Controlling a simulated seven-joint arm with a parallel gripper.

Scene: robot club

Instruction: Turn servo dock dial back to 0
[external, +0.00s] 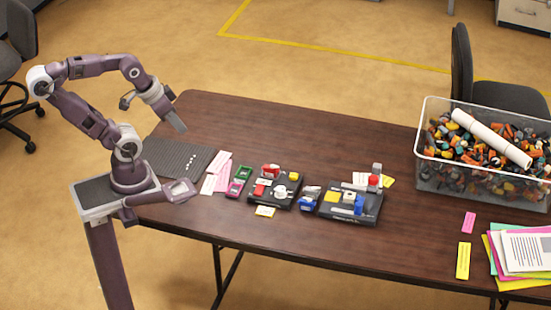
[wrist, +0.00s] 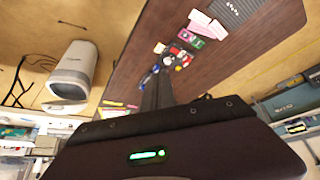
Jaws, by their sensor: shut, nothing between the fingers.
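Two black docks sit on the brown table. The left dock (external: 287,204) carries red and yellow parts and a round white part (external: 280,190) that looks like a dial. The right dock (external: 338,214) carries yellow, white and blue parts and a red knob. I cannot tell which is the servo dock, nor read any dial mark. My gripper (external: 182,128) is shut and empty, raised above the table's left back edge, well left of both docks. In the wrist view my shut fingers (wrist: 157,92) show below the small, distant docks, partly covering that area.
A dark keyboard-like pad (external: 172,158), pink and white cards (external: 222,171) and small pink and green items lie left of the docks. A blue item (external: 310,198) sits between the docks. A clear bin of parts (external: 470,178) stands at right.

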